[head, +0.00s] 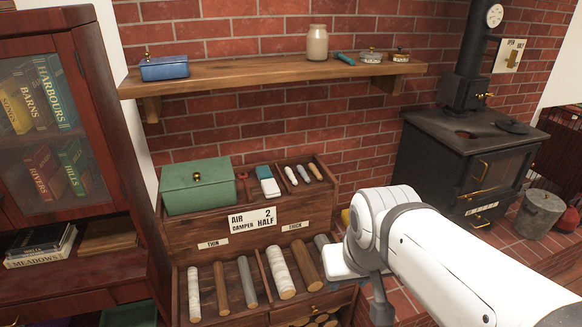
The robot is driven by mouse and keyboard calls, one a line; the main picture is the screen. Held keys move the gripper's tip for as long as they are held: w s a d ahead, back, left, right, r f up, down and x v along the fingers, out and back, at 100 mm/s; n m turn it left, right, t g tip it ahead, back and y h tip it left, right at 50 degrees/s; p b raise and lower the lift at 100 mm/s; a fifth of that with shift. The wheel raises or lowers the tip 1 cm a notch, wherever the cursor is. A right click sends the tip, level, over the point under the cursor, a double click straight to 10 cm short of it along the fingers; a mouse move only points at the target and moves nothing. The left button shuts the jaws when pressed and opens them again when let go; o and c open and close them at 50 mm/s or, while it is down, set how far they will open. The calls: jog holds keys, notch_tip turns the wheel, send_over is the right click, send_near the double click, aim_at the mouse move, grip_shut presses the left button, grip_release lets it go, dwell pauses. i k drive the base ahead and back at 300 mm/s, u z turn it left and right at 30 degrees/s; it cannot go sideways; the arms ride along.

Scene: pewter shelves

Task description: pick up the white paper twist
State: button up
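Two small pale twists, one white (290,175) and one whitish (303,173), lie side by side in the right compartment of the upper tray. A brown one (315,171) lies just right of them. I cannot tell for sure which is the paper twist; the leftmost looks whitest. My gripper (340,262) is at the right of the wooden stand, lower and to the right of the twists and apart from them. My wrist hides part of it, and its fingers do not show clearly.
A green box (198,186), a red item (243,176) and a blue-white box (268,182) share the stand's top. Several rolls (249,282) lie in the lower tray. A wall shelf (270,75) hangs above. A black stove (470,150) stands at right, a glass-door cabinet (50,140) at left.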

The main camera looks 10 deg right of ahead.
aim_at(289, 172)
jog(key=u, duration=0.05)
jog(key=i, duration=1)
jog(key=z, duration=0.1)
